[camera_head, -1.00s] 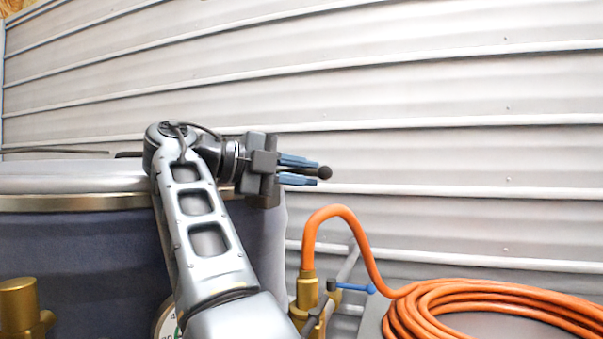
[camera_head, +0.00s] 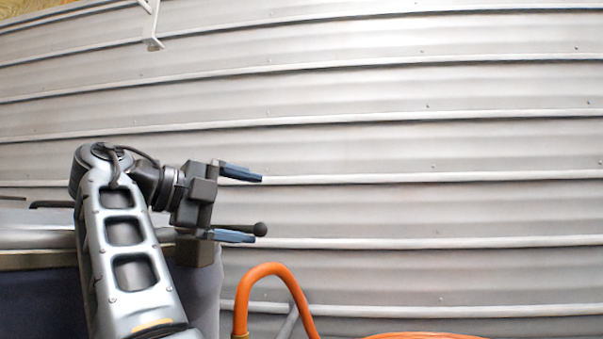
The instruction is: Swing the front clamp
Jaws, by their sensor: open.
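A black lever with a round ball knob (camera_head: 260,229), which looks like the front clamp's handle, sticks out to the right at the hopper's right edge. Its inner end is hidden behind my gripper. My gripper (camera_head: 258,208) is open, its two blue fingers spread wide and pointing right. The lever lies just above the lower finger, inside the jaw gap; I cannot tell if they touch. The hopper (camera_head: 40,305) is dark blue with a pale lid and a brass-coloured rim band, at lower left, partly hidden by my arm.
A ribbed grey metal wall (camera_head: 420,130) fills the background. An orange hose (camera_head: 265,270) arches up at the bottom, below and right of my gripper. A white bracket (camera_head: 152,25) hangs at the top left. The space right of my gripper looks clear.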

